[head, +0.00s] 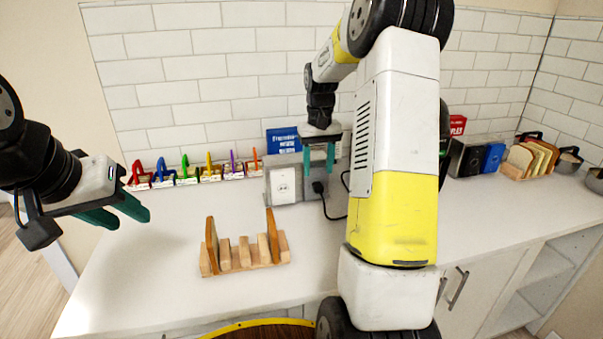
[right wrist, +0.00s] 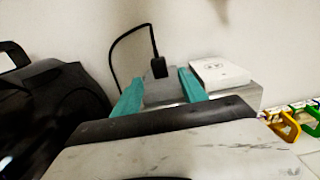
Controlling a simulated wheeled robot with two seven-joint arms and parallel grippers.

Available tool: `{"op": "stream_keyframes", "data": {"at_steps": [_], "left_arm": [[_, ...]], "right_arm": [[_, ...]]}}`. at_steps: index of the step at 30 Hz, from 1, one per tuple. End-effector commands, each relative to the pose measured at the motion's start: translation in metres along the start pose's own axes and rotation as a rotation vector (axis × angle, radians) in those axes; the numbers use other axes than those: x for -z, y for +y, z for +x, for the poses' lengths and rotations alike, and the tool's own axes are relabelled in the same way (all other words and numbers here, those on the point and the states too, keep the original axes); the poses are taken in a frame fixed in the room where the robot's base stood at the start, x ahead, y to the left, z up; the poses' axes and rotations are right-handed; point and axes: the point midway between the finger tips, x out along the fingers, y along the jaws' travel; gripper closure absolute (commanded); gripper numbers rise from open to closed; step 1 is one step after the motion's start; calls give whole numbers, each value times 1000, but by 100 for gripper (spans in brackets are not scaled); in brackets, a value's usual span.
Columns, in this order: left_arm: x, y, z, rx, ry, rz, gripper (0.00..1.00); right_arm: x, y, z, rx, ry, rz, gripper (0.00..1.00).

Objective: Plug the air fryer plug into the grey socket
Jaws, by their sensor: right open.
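The black plug (head: 318,187) sits at the face of the grey socket (head: 303,194), to the right of a white socket (head: 284,186). In the right wrist view the plug (right wrist: 158,67) stands against the grey socket (right wrist: 162,98), its cable looping away. How deep it is seated I cannot tell. My right gripper (head: 318,172) is open just above the plug in the head view, with its teal fingers apart and empty. In the right wrist view the plug shows beyond the gap between the fingertips (right wrist: 160,79). My left gripper (head: 132,220) is open and empty at the left, over the counter's edge.
A wooden rack (head: 245,258) stands on the front counter. A row of coloured padlock-like items (head: 185,172) lines the wall left of the sockets. A dark appliance (right wrist: 45,110) stands close beside the right gripper.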

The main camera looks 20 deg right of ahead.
Motion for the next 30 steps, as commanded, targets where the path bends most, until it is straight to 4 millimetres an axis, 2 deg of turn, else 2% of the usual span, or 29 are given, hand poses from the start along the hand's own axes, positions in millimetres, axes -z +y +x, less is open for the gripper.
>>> {"op": "stream_keyframes", "data": {"at_steps": [3, 6, 20, 23, 25, 30], "left_arm": [[0, 0, 0, 0, 0, 0, 64], [0, 0, 0, 0, 0, 0, 64], [0, 0, 0, 0, 0, 0, 64], [0, 0, 0, 0, 0, 0, 64], [0, 0, 0, 0, 0, 0, 64], [0, 0, 0, 0, 0, 0, 64]], "right_arm": [[1, 0, -17, 0, 2, -1, 50], [0, 0, -25, 0, 1, 0, 50], [-4, -3, -34, 1, 9, -3, 50], [-17, -12, -50, 5, 43, -12, 50], [-32, -22, -67, 12, 79, -21, 50], [-83, -50, -104, 38, 184, -45, 50]]}}
